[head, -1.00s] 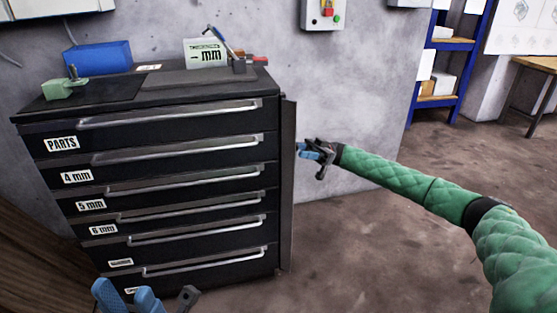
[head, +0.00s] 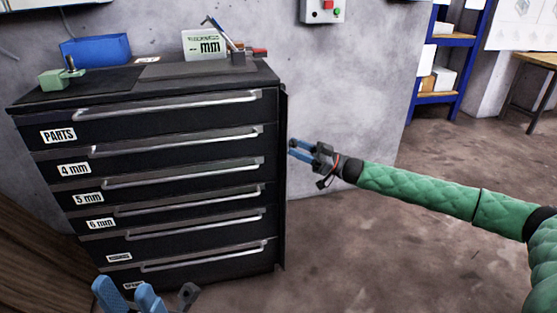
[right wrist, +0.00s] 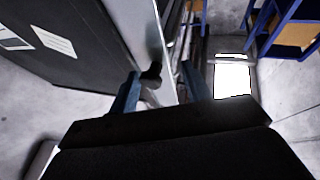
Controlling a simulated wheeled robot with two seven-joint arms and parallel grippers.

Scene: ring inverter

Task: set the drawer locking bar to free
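The black drawer cabinet (head: 190,192) has several drawers with silver handles. The drawer locking bar (head: 283,190) is a tall, thin dark strip along the cabinet's right front edge, seen nearly edge-on. My right gripper (head: 292,149) is just right of the bar's upper half, fingers pointing at it. In the right wrist view its blue fingers (right wrist: 160,90) stand apart, with a small black knob-like part and the edge of a pale panel (right wrist: 130,25) showing between or beyond them. Contact cannot be told. My left gripper (head: 126,288) is low at the front, its blue fingers apart and empty.
A blue box (head: 95,50), a green block (head: 58,78) and a "mm" sign (head: 205,45) sit on the cabinet top. A control box with buttons (head: 323,10) hangs on the wall. A blue shelf (head: 440,60) stands back right. The floor right of the cabinet is clear.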

